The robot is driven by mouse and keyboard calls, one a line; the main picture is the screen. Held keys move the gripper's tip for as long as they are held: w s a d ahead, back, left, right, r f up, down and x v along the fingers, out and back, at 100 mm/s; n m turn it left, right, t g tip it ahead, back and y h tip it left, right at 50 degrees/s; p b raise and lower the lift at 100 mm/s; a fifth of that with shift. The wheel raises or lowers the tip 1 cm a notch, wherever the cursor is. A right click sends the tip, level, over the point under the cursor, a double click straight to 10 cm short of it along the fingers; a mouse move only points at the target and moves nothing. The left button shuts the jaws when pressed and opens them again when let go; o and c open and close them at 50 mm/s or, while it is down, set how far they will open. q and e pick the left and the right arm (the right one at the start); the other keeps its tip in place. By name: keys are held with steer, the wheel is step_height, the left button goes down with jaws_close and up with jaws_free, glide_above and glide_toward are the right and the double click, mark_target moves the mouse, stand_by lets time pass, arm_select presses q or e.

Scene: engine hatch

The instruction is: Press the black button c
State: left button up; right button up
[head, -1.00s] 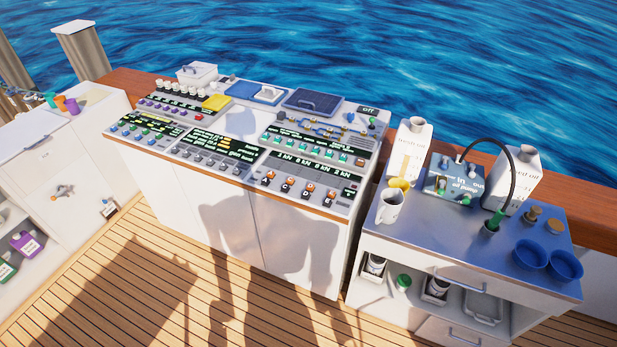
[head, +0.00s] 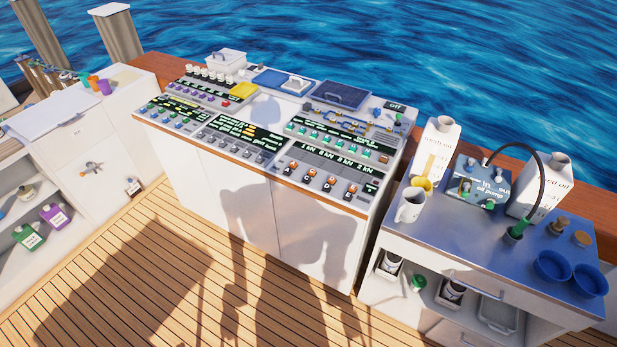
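The control console (head: 205,162) stands in the middle, white with a sloped top of several dark panels. A row of dark grey or black buttons (head: 233,146) runs along the front middle panel, under a screen with green and yellow text (head: 245,130). The letters on these buttons are too small to read, so I cannot tell which one is c. Rows of blue, purple, green and orange-topped buttons (head: 312,181) are on the other panels. Neither of my grippers is in view; only a shadow falls on the console front.
A metal-topped cart (head: 440,232) with white cartons, a mug (head: 411,205) and blue bowls (head: 553,266) stands at the right. A white cabinet (head: 95,150) with open shelves is at the left. The wooden deck (head: 130,255) in front is clear.

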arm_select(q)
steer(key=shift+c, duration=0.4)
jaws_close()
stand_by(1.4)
